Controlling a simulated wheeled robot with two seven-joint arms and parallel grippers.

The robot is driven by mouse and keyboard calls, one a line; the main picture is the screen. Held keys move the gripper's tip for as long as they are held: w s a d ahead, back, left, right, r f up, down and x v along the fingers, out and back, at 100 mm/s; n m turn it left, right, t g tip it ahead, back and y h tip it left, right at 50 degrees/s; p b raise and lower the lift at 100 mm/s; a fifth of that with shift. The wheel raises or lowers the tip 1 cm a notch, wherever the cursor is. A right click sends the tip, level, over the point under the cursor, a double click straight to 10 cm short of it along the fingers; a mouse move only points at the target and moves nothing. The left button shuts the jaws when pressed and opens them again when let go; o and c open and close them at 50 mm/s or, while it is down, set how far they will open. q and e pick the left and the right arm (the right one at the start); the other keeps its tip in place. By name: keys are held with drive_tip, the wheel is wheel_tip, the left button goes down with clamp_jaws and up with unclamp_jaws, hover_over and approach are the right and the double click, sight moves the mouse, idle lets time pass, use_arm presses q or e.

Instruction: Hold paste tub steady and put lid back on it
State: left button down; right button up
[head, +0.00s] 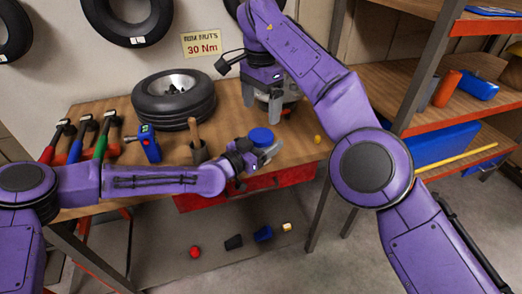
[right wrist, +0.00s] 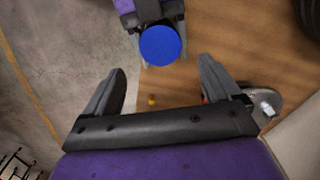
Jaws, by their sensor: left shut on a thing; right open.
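The paste tub shows as a blue round top (head: 261,135), which looks like its lid, at the front edge of the bench. Its body is mostly hidden by my left gripper (head: 268,155), which is shut on it. In the right wrist view the blue lid (right wrist: 160,45) is a full disc seen from above, at the top centre, with my left gripper behind it. I cannot tell how firmly the lid sits. My right gripper (head: 262,108) is open above the back of the bench. In its own view its fingers (right wrist: 162,85) are wide apart and empty, with the lid beyond them.
A tyre (head: 174,100) lies on the wooden bench (head: 238,122). A grey metal part (right wrist: 268,105) lies beside my right gripper. A small yellow thing (head: 318,139) lies right. Shelves (head: 435,115) rise right.

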sight(261, 134)
drive_tip(key=shift+f, duration=0.1)
drive_tip(key=shift+f, duration=3.95)
drive_tip(key=c, duration=1.1)
drive_tip(key=m, duration=0.3)
drive_tip(key=o, duration=1.2)
drive_tip(key=shift+r, duration=2.3)
